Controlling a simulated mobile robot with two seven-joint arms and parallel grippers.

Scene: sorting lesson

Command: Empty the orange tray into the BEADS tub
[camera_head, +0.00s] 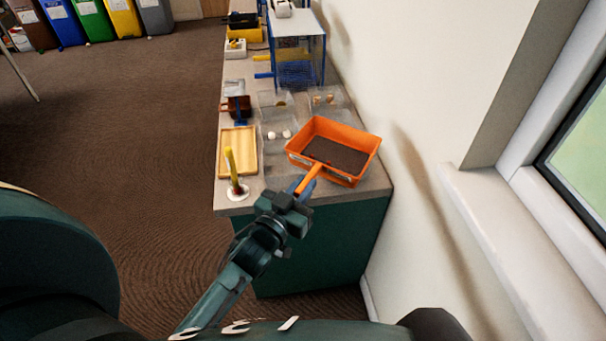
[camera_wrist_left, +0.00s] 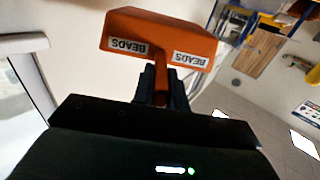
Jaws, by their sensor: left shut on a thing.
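The orange tray (camera_head: 367,140) is a deep open pan with a handle, at the right end of the counter. A dark brown layer covers its floor; I cannot tell whether this is loose contents. My left gripper (camera_head: 301,190) is shut on its handle, which points towards me. In the left wrist view the tray (camera_wrist_left: 160,27) shows two white labels reading BEADS, above the gripper (camera_wrist_left: 160,92). Clear tubs stand behind and left of the tray: one with white balls (camera_head: 279,145), one with a yellowish item (camera_head: 275,104), one with brown pieces (camera_head: 328,105). I read no labels on them.
A wooden tray (camera_head: 237,151) lies at the counter's left edge, with a yellow stick in a white-based holder (camera_head: 236,190) before it. A small brown pan with a blue handle (camera_head: 238,107) and a blue wire rack (camera_head: 298,60) stand farther back. The wall is close right.

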